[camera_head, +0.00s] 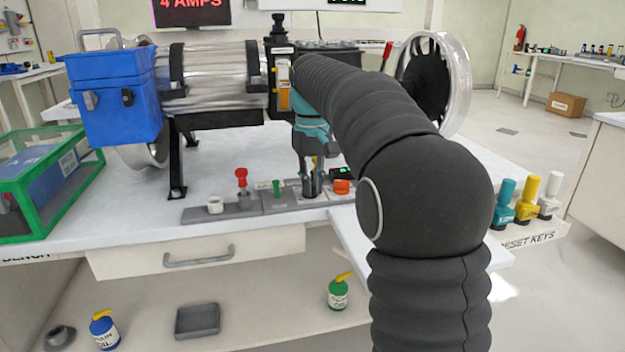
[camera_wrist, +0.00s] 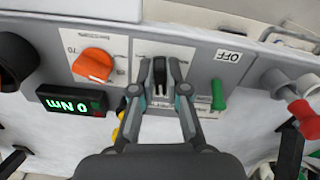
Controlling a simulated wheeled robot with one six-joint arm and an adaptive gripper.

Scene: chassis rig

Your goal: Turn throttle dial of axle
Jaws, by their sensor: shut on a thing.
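The control panel (camera_head: 262,203) stands on the front of the bench by the axle rig. An orange dial (camera_wrist: 94,64) with a scale marked 70 is on it, left of my gripper in the wrist view; it also shows in the head view (camera_head: 342,187). My gripper (camera_wrist: 160,68) points down at the panel and is shut on a black knob or lever (camera_wrist: 160,76) beside the orange dial. The fingers are apart from the orange dial. The fingertips partly hide the black piece. I cannot tell which control is labelled throttle.
A display (camera_wrist: 72,101) reads 0 Nm. A green lever (camera_wrist: 218,95) by an OFF label and a red lever (camera_head: 241,178) stand close by. Coloured bottles (camera_head: 527,198) stand at right, a green-framed box (camera_head: 45,185) at left.

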